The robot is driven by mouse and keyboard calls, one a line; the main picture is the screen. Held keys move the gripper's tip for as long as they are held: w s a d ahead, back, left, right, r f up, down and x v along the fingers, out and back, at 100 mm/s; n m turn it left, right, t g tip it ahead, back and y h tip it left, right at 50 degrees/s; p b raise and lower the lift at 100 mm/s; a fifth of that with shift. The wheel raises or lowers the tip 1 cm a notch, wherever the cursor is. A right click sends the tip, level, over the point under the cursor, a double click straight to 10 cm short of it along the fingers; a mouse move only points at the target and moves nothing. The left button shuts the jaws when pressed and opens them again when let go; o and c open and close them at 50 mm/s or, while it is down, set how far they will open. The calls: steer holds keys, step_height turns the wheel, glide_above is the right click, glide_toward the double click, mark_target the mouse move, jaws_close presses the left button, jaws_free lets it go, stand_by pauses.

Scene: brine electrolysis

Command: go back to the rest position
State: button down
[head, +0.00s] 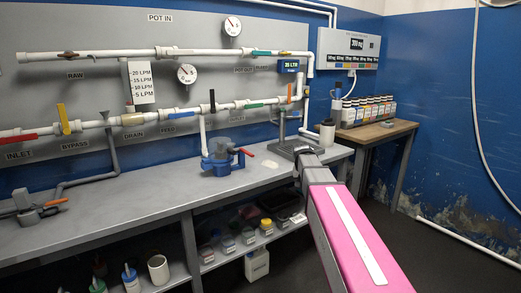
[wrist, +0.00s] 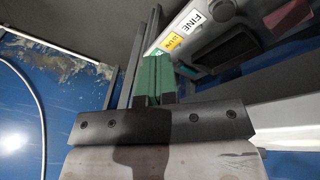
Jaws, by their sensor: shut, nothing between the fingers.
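My gripper (wrist: 158,72) shows in the wrist view as two green-padded fingers side by side, shut with nothing between them. In the head view my pink arm reaches from the lower right toward the front edge of the grey bench (head: 130,183). The gripper's fingertips cannot be made out there. In the wrist view, a grey surface with a label reading FINE (wrist: 194,19) and a yellow label (wrist: 174,42) lies beyond and to the right of the fingers. A dark block (wrist: 226,50) is on it.
White pipes with coloured valve handles run along the grey panel (head: 100,30). A blue fitting (head: 221,158) stands on the bench. Bins and a white jug (head: 257,264) are below. A wooden table (head: 372,134) holds several bottles. Dark floor (head: 430,262) lies open at right.

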steer(key=s+a+f+n+g+y, duration=0.1)
steer(key=s+f+n+y, duration=0.1)
steer(key=s+f, duration=1.7)
steer(key=s, duration=0.3)
steer(key=shift+s+f+g, duration=0.25)
steer(key=shift+s+g, duration=0.15)
steer(key=shift+a, duration=0.1)
